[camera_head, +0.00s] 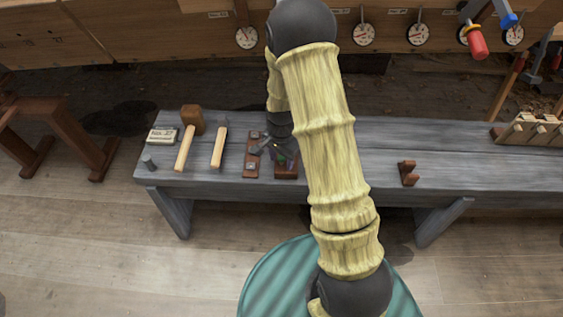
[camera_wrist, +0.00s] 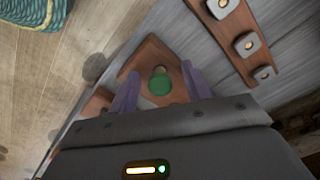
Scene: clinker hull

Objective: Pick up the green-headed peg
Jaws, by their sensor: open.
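The green-headed peg (camera_wrist: 160,85) shows its round green head from above in the wrist view. It is at a red-brown wooden block (camera_wrist: 150,54); the shank is hidden under the head. My gripper (camera_wrist: 160,71) is open, with one purple finger on each side of the green head and gaps visible between. I cannot tell how far the fingertips are above the block. In the head view, my gripper (camera_head: 276,150) is over the block (camera_head: 286,172), and the peg is mostly hidden there.
A brown strip with square metal pieces (camera_head: 251,162) lies just left of the block on the grey bench (camera_head: 450,155). A hammer (camera_head: 219,148), a mallet (camera_head: 188,140), a card (camera_head: 162,135) and a grey cylinder (camera_head: 149,163) are further left. A small brown stand (camera_head: 408,173) is right.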

